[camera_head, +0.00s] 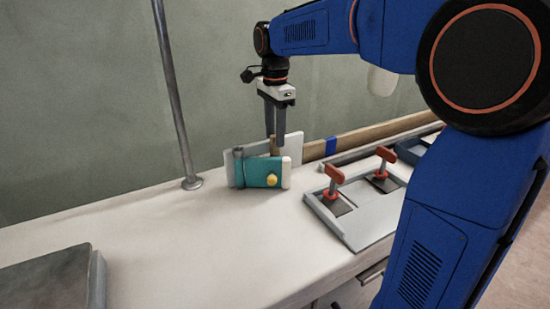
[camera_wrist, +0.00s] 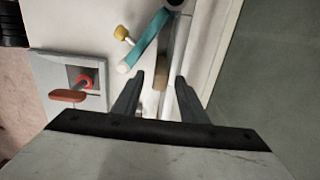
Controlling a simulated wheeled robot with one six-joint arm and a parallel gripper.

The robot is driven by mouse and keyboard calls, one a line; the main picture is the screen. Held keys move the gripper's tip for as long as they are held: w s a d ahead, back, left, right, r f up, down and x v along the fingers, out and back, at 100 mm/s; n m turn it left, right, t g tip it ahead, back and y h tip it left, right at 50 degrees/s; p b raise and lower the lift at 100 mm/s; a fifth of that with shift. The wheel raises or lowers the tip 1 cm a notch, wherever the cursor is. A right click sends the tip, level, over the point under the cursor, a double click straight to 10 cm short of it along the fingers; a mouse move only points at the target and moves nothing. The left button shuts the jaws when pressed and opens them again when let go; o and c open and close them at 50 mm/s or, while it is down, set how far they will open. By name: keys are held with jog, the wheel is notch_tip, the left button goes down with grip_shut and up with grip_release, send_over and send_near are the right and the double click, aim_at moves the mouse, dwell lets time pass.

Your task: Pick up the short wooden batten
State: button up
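The short wooden batten (camera_wrist: 161,78) shows in the wrist view as a brown bar between a teal part and a pale board. In the head view only its upper end (camera_head: 275,146) shows, just behind the teal part. My gripper (camera_head: 274,138) points down over it. In the wrist view my gripper (camera_wrist: 160,78) is open, with one finger on each side of the batten's near end and gaps visible. I cannot tell how far the fingertips reach down beside it. The batten's lower part is hidden in the head view.
The teal device (camera_head: 262,172) with a yellow knob stands close in front of the batten, and a pale board (camera_head: 236,157) behind it. A grey block (camera_head: 45,285) and a metal pole (camera_head: 176,100) stand left. The counter's front middle is clear.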

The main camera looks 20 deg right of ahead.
grip_shut()
jog(key=shift+r, duration=0.1)
